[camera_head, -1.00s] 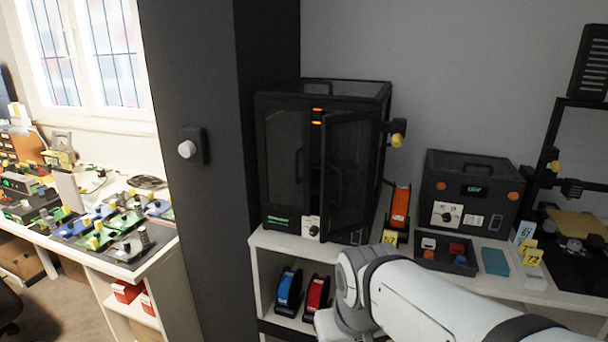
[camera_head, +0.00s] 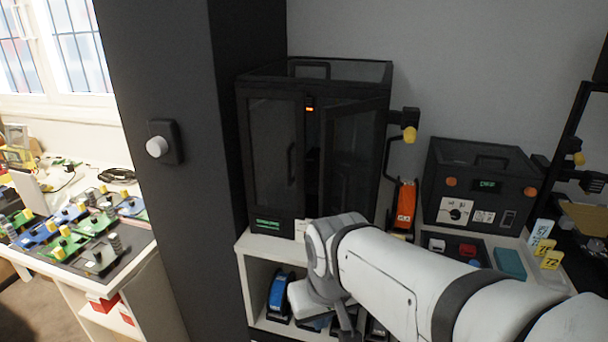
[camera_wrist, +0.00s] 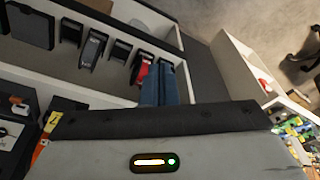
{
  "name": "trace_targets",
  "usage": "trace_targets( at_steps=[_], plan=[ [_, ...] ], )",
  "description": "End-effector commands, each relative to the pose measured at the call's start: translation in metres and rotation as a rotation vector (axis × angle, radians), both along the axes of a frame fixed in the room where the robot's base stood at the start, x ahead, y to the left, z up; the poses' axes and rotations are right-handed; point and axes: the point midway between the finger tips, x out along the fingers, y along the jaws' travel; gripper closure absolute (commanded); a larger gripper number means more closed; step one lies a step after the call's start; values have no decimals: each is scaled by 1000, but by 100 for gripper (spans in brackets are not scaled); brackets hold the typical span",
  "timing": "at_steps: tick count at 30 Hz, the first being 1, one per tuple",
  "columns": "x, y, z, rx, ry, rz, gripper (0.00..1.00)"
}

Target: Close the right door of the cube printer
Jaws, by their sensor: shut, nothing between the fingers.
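The black cube printer (camera_head: 316,72) stands on the white shelf unit, at the middle of the head view. Its left door (camera_head: 272,155) is shut, with an upright handle. Its right door (camera_head: 352,165) stands ajar, swung outward with a dark gap beside the left door. My gripper (camera_head: 345,325) is low in front of the shelf, below the printer and apart from the door. My wrist covers the printer's lower right front. In the wrist view, the two fingers of my gripper (camera_wrist: 166,80) lie together, empty. The printer cannot be made out there.
Spools stand in the compartment below, including a blue one (camera_head: 282,295); a red spool (camera_wrist: 141,68) shows in the wrist view. An orange tool (camera_head: 404,205) and a black control box (camera_head: 480,190) stand right of the printer. A dark column (camera_head: 185,220) rises at left.

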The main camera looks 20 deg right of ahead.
Motion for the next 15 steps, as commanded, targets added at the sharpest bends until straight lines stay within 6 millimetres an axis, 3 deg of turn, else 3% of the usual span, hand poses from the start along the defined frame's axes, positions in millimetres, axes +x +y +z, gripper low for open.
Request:
trace_targets(
  at_steps=[5,11,15],
  plan=[
    [7,-8,15,58,31,-154,100],
    [27,-43,63,280,139,-700,100],
    [44,-78,104,484,230,-1129,100]
  ],
)
